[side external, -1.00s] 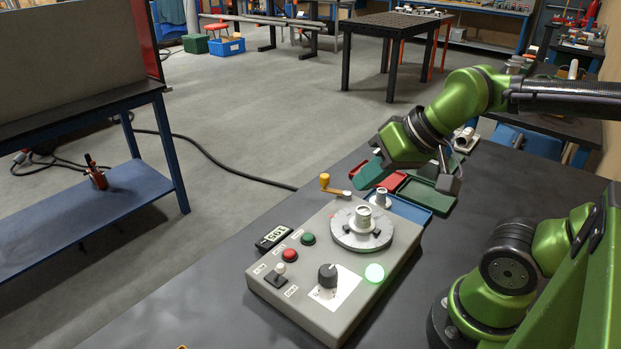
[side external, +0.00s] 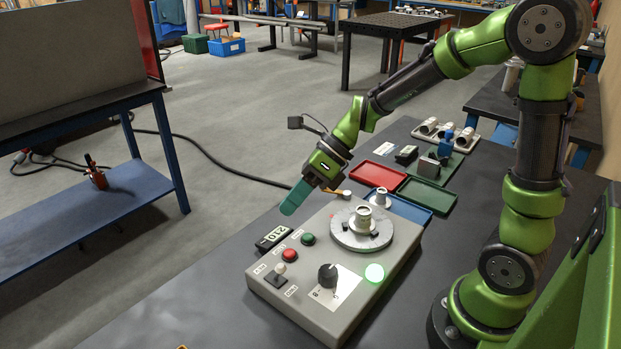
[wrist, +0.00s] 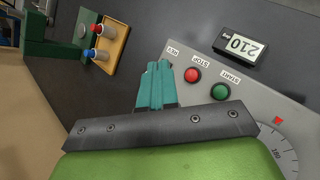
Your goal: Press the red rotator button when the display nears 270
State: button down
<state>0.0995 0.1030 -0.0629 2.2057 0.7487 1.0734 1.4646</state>
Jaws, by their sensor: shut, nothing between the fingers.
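The red button (side external: 289,255) sits on the grey control box (side external: 330,325), beside the green button (side external: 308,238). It also shows in the wrist view (wrist: 192,75), where its label reads STOP. The display (side external: 272,238) stands at the box's far left edge; in the wrist view (wrist: 240,45) it reads 210. The round rotator (side external: 348,240) carries a pale cylinder, and its scale shows 180 by a red mark in the wrist view. My gripper (side external: 290,203) is shut and empty, its teal fingers tilted above the display's far side. In the wrist view its fingertips (wrist: 155,75) appear beside the red button, apart from it.
The box also bears a black knob (side external: 328,277), a lit green lamp (side external: 374,273) and a small lever switch (side external: 279,273). Red (side external: 376,174), green (side external: 427,195) and blue (side external: 408,209) trays lie beyond the box. The near-left table is clear.

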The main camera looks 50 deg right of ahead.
aim_at(294, 250)
jog(key=shift+w+a+r+m, duration=0.15)
jog(key=shift+r+m, duration=0.1)
jog(key=shift+m, duration=0.75)
jog(key=shift+f, duration=4.45)
jog(key=shift+f, duration=0.4)
jog(key=shift+f, duration=0.55)
jog(key=shift+r, duration=1)
